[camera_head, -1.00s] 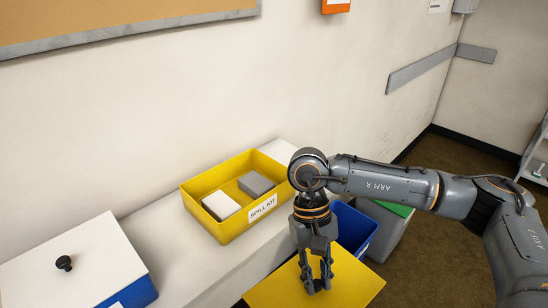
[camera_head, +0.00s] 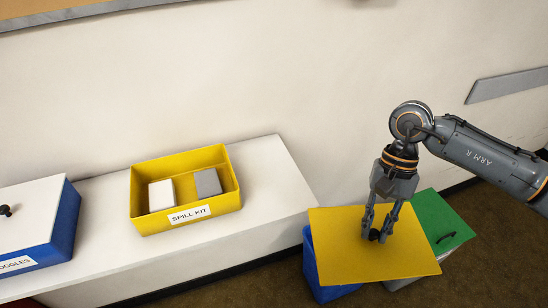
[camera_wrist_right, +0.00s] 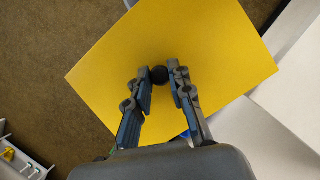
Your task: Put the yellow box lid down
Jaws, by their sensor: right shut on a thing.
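The yellow box lid (camera_head: 345,255) is a flat yellow panel with a black knob (camera_head: 376,235). My right gripper (camera_head: 378,236) is shut on the knob and holds the lid in the air above the bins, past the right end of the white bench. In the right wrist view the lid (camera_wrist_right: 200,50) lies under my right gripper (camera_wrist_right: 160,82), with the knob between the fingertips. The open yellow spill kit box (camera_head: 190,222) stands on the bench with a white block (camera_head: 161,195) and a grey block (camera_head: 207,183) inside. My left gripper is not in view.
A blue goggles box (camera_head: 62,228) with a white lid (camera_head: 30,205) stands at the bench's left. The white bench (camera_head: 275,185) is bare right of the spill kit. A blue bin (camera_head: 322,291) and a green-lidded bin (camera_head: 440,225) stand on the floor, partly hidden by the lid.

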